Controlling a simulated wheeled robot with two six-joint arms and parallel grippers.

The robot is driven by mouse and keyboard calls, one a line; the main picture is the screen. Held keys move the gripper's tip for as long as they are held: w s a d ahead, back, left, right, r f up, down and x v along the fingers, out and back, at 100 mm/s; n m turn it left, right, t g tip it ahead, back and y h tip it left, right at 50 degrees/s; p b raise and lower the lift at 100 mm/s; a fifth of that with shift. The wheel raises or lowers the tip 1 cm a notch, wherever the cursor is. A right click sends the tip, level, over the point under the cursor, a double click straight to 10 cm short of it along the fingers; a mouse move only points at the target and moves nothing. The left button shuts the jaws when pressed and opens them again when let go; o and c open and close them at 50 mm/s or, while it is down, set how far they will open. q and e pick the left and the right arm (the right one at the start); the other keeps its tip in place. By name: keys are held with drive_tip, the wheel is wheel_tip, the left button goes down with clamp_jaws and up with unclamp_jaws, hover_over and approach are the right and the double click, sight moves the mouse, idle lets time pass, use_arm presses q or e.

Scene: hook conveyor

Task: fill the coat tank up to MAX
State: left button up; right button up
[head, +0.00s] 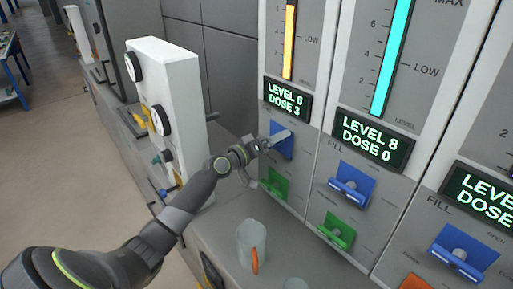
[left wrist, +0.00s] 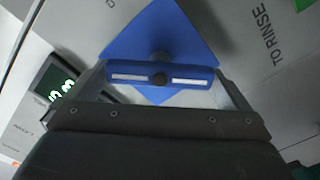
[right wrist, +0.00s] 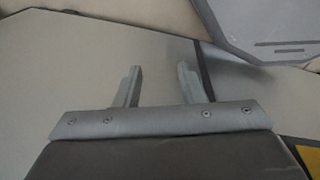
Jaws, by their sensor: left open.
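The left panel has an orange level bar (head: 289,40) and a display (head: 287,100) reading LEVEL 6, DOSE 3. The middle panel has a cyan bar (head: 393,55) and a display (head: 374,138) reading LEVEL 8, DOSE 0. My right gripper (right wrist: 157,85) is open and empty.
Green handles (head: 337,231) sit below the blue ones. Another blue handle (head: 352,186) is on the middle panel. A clear jug (head: 251,243) with an orange handle stands on the grey ledge below. A white unit with black dials (head: 170,85) stands left of my arm.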

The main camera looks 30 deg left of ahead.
use_arm(q)
drive_tip(key=b+v, duration=0.2)
drive_tip(key=v, duration=1.5)
drive_tip(key=shift+f, duration=0.1)
idle(1.9)
idle(3.6)
